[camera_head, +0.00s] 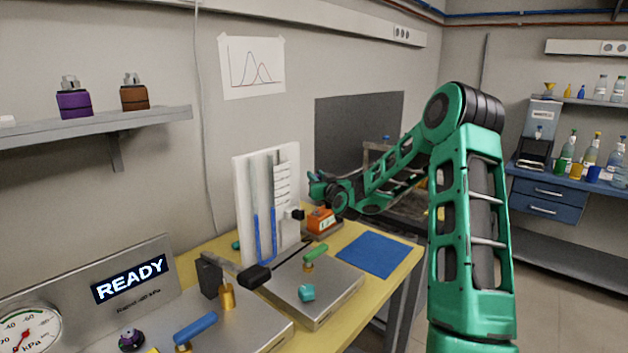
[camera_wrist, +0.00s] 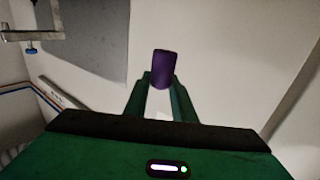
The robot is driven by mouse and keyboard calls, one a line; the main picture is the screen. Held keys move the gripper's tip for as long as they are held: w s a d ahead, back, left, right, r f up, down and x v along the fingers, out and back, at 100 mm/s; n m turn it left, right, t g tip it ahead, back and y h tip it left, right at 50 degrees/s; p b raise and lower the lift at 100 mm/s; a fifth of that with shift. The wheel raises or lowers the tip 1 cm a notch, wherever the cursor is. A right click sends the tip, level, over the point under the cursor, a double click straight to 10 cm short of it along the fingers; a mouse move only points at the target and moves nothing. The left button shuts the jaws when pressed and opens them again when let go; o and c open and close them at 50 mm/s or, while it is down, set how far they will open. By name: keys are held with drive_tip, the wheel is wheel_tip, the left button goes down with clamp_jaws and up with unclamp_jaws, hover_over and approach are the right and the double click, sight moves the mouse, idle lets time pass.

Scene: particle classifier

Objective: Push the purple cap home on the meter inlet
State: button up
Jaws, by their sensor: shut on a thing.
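A purple cap (camera_wrist: 163,67) is held between the two green fingers of my gripper (camera_wrist: 160,88) in the wrist view. The fingers are shut on it, and the cap sticks out past their tips. In the head view my gripper (camera_head: 316,186) is in the air above the back of the yellow table, just right of a white manometer board. An orange device (camera_head: 320,219), which may be the meter, sits on the table below my gripper. I cannot make out its inlet. The cap is not clear in the head view.
The manometer board (camera_head: 240,205) with blue-filled tubes stands close to my gripper. A blue mat (camera_head: 370,254) lies bare at the table's right. Grey plates with a green-handled valve (camera_head: 315,253) and a blue-handled valve (camera_head: 195,327) fill the front. A READY panel (camera_head: 130,279) stands left.

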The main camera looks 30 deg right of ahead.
drive_tip(key=shift+s+f, duration=0.1)
drive_tip(key=shift+f, duration=2.75)
drive_tip(key=shift+f, duration=1.7)
drive_tip(key=o, duration=1.1)
drive_tip(key=s+a, duration=0.2)
drive_tip(key=s, duration=0.8)
drive_tip(key=shift+s, duration=0.2)
drive_tip(key=shift+s, duration=0.15)
